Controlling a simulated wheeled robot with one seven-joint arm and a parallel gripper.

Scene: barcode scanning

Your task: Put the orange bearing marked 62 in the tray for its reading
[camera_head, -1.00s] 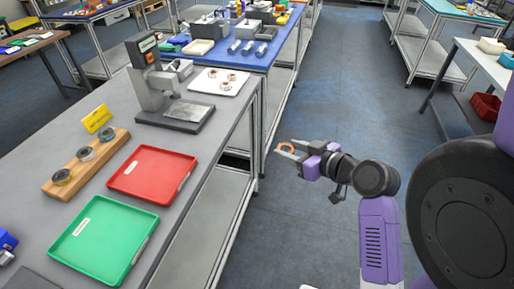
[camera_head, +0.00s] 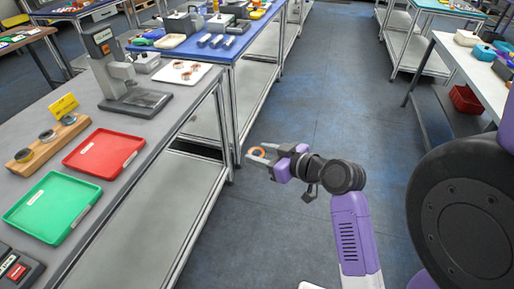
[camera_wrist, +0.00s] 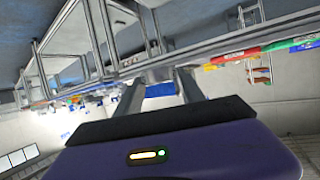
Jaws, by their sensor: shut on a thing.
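A red tray (camera_head: 103,153) and a green tray (camera_head: 52,206) lie empty on the grey table, the green one nearer. A grey stand-like device (camera_head: 112,70) with a flat base stands behind the red tray. In the wrist view the two fingers (camera_wrist: 161,92) show, but I cannot make out the bearing between them.
A wooden holder (camera_head: 20,156) with several rings and a yellow sign (camera_head: 63,105) stand left of the red tray. A blue table (camera_head: 239,50) adjoins. The aisle floor (camera_head: 320,120) is clear.

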